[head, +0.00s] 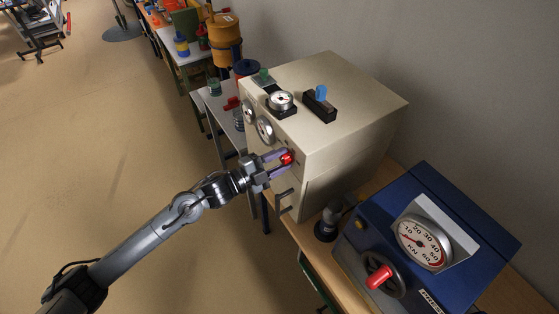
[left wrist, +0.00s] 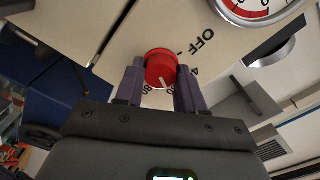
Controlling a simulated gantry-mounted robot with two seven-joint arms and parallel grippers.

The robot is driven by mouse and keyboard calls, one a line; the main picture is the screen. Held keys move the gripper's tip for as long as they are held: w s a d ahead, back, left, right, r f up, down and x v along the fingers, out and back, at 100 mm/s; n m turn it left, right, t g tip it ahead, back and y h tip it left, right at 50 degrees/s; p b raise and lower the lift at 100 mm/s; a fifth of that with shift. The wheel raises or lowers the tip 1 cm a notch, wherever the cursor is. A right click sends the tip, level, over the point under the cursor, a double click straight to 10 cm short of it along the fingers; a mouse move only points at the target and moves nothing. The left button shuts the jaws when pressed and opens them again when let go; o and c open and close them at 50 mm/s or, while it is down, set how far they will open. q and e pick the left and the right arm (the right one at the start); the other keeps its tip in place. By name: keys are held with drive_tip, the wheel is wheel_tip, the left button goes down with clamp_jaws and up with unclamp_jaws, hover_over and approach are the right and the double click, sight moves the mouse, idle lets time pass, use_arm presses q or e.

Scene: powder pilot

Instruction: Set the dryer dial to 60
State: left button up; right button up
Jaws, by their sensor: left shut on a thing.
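The cream dryer (head: 345,125) stands on a wooden bench along the wall. Its red dial (head: 287,158) is on the front face, low on the near side. My left gripper (head: 279,161) is shut on the dial, one finger on each side. In the left wrist view the dial (left wrist: 160,68) sits between the fingertips of the gripper (left wrist: 161,80). A pale pointer line shows on the dial's lower part. The printed OFF, a 4 and an 80 show around it; the other numbers are partly hidden by the dial and fingers. My right gripper is not in view.
A blue press (head: 425,240) with a KN gauge and a red-handled wheel (head: 381,279) stands to the right on the bench. A dark handle (head: 284,201) sticks out of the dryer front below the dial.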

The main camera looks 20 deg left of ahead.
use_arm(q)
drive_tip(key=o, duration=1)
drive_tip(key=shift+s, duration=0.1)
drive_tip(key=shift+s+a, duration=0.15)
drive_tip(key=shift+a, duration=0.05)
drive_tip(key=b+v, duration=0.1)
drive_tip(key=v, duration=0.9)
drive_tip(key=shift+s, duration=0.1)
